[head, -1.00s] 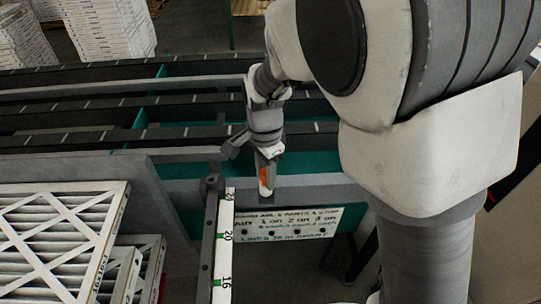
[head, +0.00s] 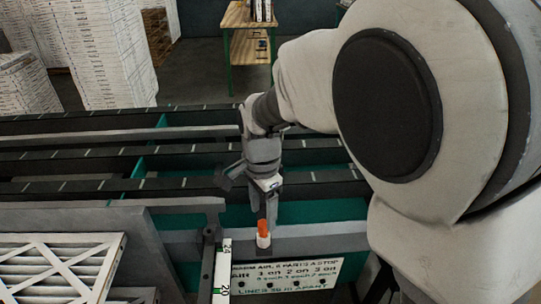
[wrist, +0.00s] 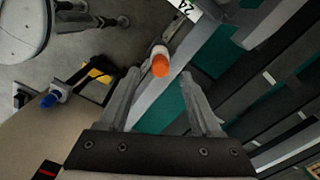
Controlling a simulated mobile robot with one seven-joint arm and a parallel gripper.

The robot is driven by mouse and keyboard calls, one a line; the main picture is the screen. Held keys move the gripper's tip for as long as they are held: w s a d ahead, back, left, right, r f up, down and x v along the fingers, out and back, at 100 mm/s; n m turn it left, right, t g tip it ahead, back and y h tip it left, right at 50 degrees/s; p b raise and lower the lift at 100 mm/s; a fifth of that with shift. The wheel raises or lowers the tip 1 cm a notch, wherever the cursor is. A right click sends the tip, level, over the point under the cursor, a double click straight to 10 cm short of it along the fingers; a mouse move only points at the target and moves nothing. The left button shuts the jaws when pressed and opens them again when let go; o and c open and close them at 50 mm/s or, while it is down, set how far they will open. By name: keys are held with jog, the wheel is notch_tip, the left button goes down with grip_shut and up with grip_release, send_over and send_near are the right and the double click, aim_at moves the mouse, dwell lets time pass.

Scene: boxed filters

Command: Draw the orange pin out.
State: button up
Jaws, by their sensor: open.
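The orange pin (head: 262,228) stands upright in a short white collar (head: 263,241) on the grey rail above the lettered sign. My gripper (head: 255,207) is just above the pin, pointing down, open and empty. In the wrist view the pin's orange top (wrist: 160,66) lies between the lines of the two spread fingers of my gripper (wrist: 159,76), apart from both. The white collar shows just behind the orange part there. The lower end of the pin is hidden in the collar.
A measuring strip (head: 222,268) stands on a dark post left of the pin. A white sign (head: 285,277) hangs below the rail. Framed filters (head: 60,265) lie at the lower left. Dark rails (head: 110,157) with teal gaps run behind. A wooden table (head: 245,50) stands farther back.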

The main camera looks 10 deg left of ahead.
aim_at(264, 223)
notch_tip(264, 223, up, 12)
jog(key=p, duration=0.1)
jog(key=s+d+r+n+t+y, duration=0.1)
jog(key=s+d+r+n, duration=0.1)
jog(key=d, duration=0.5)
jog(key=s+d+r+n+t, duration=0.1)
jog(key=s+d+r+n, duration=0.1)
jog(key=d, duration=0.5)
jog(key=s+d+f+n+t+h, duration=0.1)
jog(key=s+d+f+n+t, duration=0.1)
jog(key=s+d+n, duration=0.3)
jog(key=s+d+t, duration=0.1)
jog(key=s+d, duration=0.2)
jog(key=d, duration=0.1)
jog(key=shift+s+d+t, duration=0.15)
jog(key=shift+s+t, duration=0.15)
jog(key=shift+s, duration=0.1)
jog(key=shift+r, duration=0.1)
